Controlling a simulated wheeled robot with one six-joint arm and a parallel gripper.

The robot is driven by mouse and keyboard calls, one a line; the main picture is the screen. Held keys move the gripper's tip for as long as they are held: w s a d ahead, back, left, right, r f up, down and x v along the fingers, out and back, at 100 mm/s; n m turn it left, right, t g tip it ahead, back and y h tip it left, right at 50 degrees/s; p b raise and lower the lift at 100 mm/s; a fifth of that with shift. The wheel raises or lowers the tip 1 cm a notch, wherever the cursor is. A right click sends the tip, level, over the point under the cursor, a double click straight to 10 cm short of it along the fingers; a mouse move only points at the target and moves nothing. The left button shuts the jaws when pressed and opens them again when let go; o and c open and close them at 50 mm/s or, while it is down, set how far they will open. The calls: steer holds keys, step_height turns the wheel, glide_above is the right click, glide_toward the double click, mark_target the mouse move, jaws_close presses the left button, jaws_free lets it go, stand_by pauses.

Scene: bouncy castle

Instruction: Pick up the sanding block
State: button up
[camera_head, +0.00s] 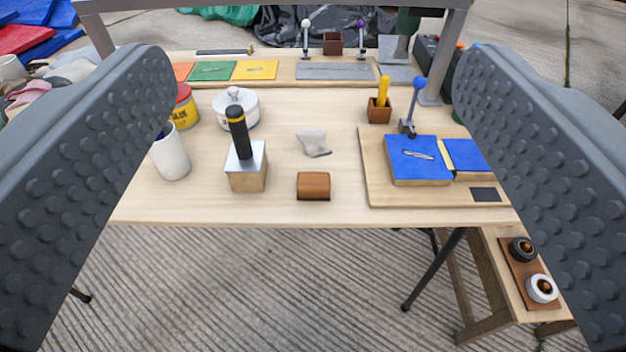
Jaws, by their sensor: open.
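A small brown block with rounded edges, which looks like the sanding block (313,186), lies on the light wooden table (330,215) near its front edge, about midway across the view. Nothing covers it. My gripper (314,70) is open and empty. Its two grey studded fingers frame the view at left and right, wide apart, with the block seen between them. The fingers appear apart from the block and the table.
Left of the block stands a metal-topped wooden block with a black handle (247,165). Behind it lies a grey crumpled piece (313,142). A white cup (171,155) and a white lidded pot (236,108) stand left. A board with blue pads (418,160) lies right.

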steer(key=shift+o, duration=0.3)
steer(key=shift+w, duration=0.1)
steer(key=g, duration=1.7)
glide_above(314, 180)
step_height(314, 180, down, 18)
steer(key=f, duration=0.7)
steer(key=a+f, duration=0.1)
steer(key=f, duration=0.3)
steer(key=shift+f, duration=0.2)
steer(key=shift+d+f, duration=0.25)
steer(key=shift+f, duration=1.05)
steer(key=shift+d+f, duration=0.2)
steer(key=shift+f, duration=1.1)
steer(key=c, duration=1.1)
step_height(314, 180, up, 10)
steer(key=shift+c, duration=0.2)
